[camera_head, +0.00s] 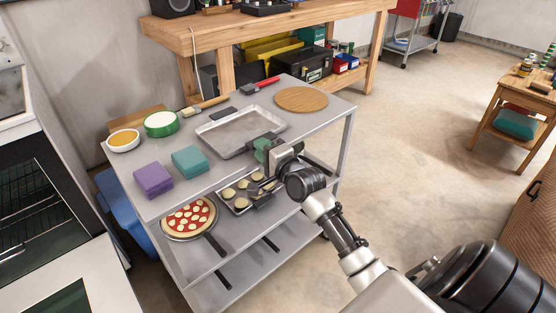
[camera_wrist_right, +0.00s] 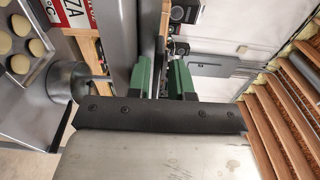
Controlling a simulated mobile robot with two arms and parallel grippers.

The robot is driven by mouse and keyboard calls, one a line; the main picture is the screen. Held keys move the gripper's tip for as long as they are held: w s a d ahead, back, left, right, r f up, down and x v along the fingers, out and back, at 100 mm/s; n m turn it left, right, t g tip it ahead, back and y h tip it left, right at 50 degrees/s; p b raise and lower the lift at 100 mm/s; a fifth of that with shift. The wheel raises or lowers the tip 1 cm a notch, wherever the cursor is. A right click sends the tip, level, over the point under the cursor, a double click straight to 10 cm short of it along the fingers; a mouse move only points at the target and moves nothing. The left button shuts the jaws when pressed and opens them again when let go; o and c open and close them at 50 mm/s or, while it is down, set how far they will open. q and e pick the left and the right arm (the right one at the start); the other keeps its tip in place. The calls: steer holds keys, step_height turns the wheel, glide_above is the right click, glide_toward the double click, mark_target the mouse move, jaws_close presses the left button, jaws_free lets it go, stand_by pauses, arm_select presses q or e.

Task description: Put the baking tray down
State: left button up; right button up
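The baking tray (camera_head: 240,131) is a wide, shallow, empty grey metal tray. In the head view it lies level at the top of the grey cart (camera_head: 222,174); I cannot tell whether it rests fully on the surface. My right gripper (camera_head: 263,149) is at the tray's near edge. In the right wrist view its green fingers (camera_wrist_right: 164,78) are close together with a thin grey edge between them, and they look shut on the tray's rim. The fingertips and contact are partly hidden. My left gripper is not in view.
On the cart top are purple (camera_head: 153,179) and teal cloths (camera_head: 190,161), bowls (camera_head: 160,123), a brush (camera_head: 205,105), a red-handled tool (camera_head: 262,86) and a round wooden board (camera_head: 301,99). A tray of pale rounds (camera_head: 242,188) and a pizza (camera_head: 188,218) sit below.

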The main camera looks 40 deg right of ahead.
steer(key=s, duration=1)
steer(key=s+a+f+n+g, duration=0.2)
steer(key=s+f+n+g, duration=0.1)
steer(key=f, duration=0.8)
steer(key=s+a+f+n+g, duration=0.2)
steer(key=s+f+n+g, duration=0.1)
steer(key=f, duration=0.8)
steer(key=s+a+f+n+g, duration=0.2)
steer(key=s+f+n+g, duration=0.1)
steer(key=f, duration=0.8)
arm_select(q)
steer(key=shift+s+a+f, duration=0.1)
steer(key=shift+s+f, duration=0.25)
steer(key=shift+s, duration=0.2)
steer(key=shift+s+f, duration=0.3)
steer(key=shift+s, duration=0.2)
arm_select(e)
steer(key=s+a+f+n+g, duration=0.3)
steer(key=s+f, duration=0.5)
steer(key=s, duration=0.3)
steer(key=s+a+f+n+g, duration=0.4)
steer(key=s+f+n, duration=0.4)
steer(key=s, duration=0.4)
steer(key=shift+a+f, duration=0.45)
steer(key=shift+f, duration=0.25)
